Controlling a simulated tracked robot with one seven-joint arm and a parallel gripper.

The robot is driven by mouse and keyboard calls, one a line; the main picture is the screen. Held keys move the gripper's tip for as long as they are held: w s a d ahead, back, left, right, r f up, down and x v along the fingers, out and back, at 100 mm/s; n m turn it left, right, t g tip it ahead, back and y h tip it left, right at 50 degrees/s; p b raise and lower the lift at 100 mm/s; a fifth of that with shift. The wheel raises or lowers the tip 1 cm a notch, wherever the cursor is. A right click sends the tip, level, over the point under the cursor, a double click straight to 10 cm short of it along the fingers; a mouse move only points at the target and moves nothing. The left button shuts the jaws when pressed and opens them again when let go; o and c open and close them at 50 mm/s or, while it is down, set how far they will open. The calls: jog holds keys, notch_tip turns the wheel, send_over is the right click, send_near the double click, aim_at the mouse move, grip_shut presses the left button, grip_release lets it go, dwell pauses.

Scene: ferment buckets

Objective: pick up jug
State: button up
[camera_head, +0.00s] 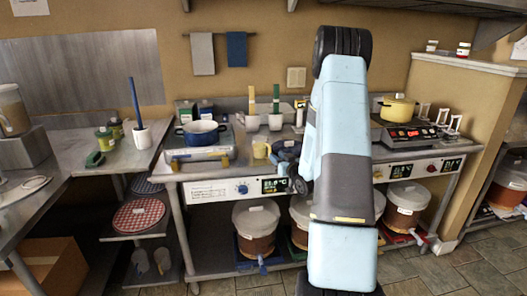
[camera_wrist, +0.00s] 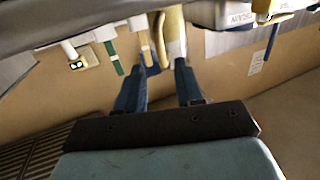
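A small pale yellow jug (camera_head: 261,149) stands upright on the middle counter, right of the blue pot. My gripper (camera_head: 280,157) is low over the counter just right of the jug; the head view does not show clearly whether they touch. In the wrist view, my gripper (camera_wrist: 163,68) has its two blue fingers wide apart. A yellowish upright shape (camera_wrist: 172,35) shows beyond the gap between them; I cannot tell whether it is part of the jug.
A blue pot (camera_head: 201,133) sits on a hob at left. White cups with utensils (camera_head: 275,122) stand behind the jug. A yellow pot (camera_head: 397,109) is on a cooker at right. Lidded buckets (camera_head: 256,222) stand on the lower shelf. My arm hides the counter's middle right.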

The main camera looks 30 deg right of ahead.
aim_at(263, 149)
jog(key=shift+w+a+f, duration=0.1)
jog(key=shift+w, duration=1.65)
jog(key=shift+w+a+f, duration=0.1)
jog(key=shift+w, duration=1.6)
jog(key=shift+c, duration=0.4)
grip_shut()
